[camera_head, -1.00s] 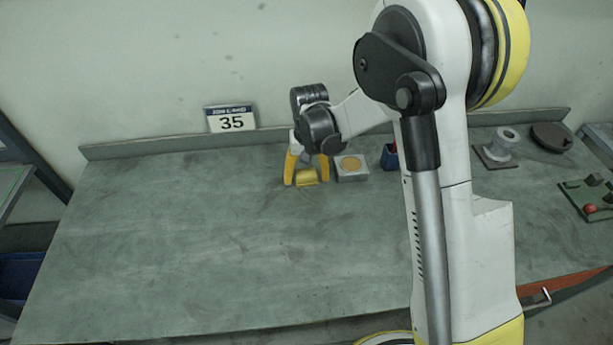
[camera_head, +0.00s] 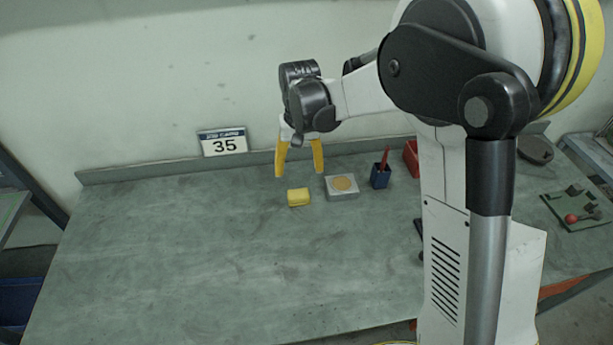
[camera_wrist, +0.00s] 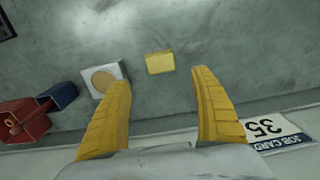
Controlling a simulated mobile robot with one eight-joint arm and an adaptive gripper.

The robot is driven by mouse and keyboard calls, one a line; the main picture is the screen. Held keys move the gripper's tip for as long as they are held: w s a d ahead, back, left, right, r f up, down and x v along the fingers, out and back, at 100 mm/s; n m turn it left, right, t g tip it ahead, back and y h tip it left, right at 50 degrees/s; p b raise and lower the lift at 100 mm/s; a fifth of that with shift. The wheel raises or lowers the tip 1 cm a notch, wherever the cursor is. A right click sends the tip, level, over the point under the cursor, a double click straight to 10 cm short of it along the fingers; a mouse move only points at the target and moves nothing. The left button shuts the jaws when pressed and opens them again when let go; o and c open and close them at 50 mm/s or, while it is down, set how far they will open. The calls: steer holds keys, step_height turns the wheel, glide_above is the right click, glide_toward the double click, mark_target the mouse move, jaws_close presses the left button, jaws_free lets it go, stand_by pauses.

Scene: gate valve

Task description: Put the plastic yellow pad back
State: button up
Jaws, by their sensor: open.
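The yellow pad (camera_head: 299,197) is a small block lying alone on the green-grey bench top. It also shows in the wrist view (camera_wrist: 160,62), apart from the fingers. My gripper (camera_head: 299,175) has two yellow fingers spread wide, pointing down, empty, above and behind the pad. In the wrist view the open fingers (camera_wrist: 160,85) frame the space below the pad. A grey square block with a round tan top (camera_head: 342,186) stands just right of the pad; it also shows in the wrist view (camera_wrist: 104,78).
A blue cup (camera_head: 380,177) holding a red item and a red bin (camera_head: 411,158) stand right of the grey block. A job card "35" (camera_head: 223,142) is at the back edge. A green board (camera_head: 577,211) lies far right. The bench's left and front are clear.

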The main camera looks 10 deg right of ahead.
steer(key=s+d+r+t, duration=0.3)
steer(key=s+d+r, duration=0.3)
steer(key=s+r, duration=0.4)
steer(key=s+d+r+t, duration=0.2)
steer(key=s+d+t, duration=0.2)
steer(key=s, duration=0.7)
steer(key=shift+s+d+r, duration=0.25)
steer(key=shift+s+d, duration=0.1)
steer(key=shift+d, duration=0.35)
steer(key=shift+d, duration=0.1)
